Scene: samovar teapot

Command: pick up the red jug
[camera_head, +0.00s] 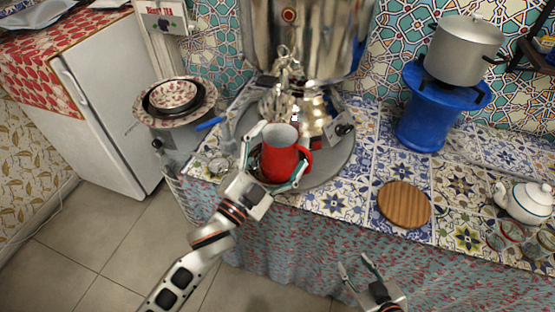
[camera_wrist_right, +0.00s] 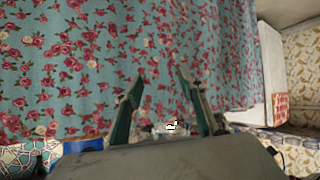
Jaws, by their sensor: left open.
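The red jug (camera_head: 283,160) stands upright on the round metal tray (camera_head: 334,163) under the samovar (camera_head: 304,45), its handle towards the right. My left gripper (camera_head: 272,160) is open with its fingers on either side of the jug, one at the left and one at the front right near the handle. I cannot tell whether the fingers touch it. My right gripper (camera_head: 360,268) is open and empty in front of the counter's cloth; its two fingers also show spread apart in the right wrist view (camera_wrist_right: 165,105).
A wooden board (camera_head: 404,205) lies on the tiled counter (camera_head: 345,200). A white teapot (camera_head: 525,202) and glasses stand at the right. A blue stand (camera_head: 428,115) bears a grey pot (camera_head: 465,52). Stacked bowls (camera_head: 174,97) stand left of the samovar. A white fridge (camera_head: 105,90) is further left.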

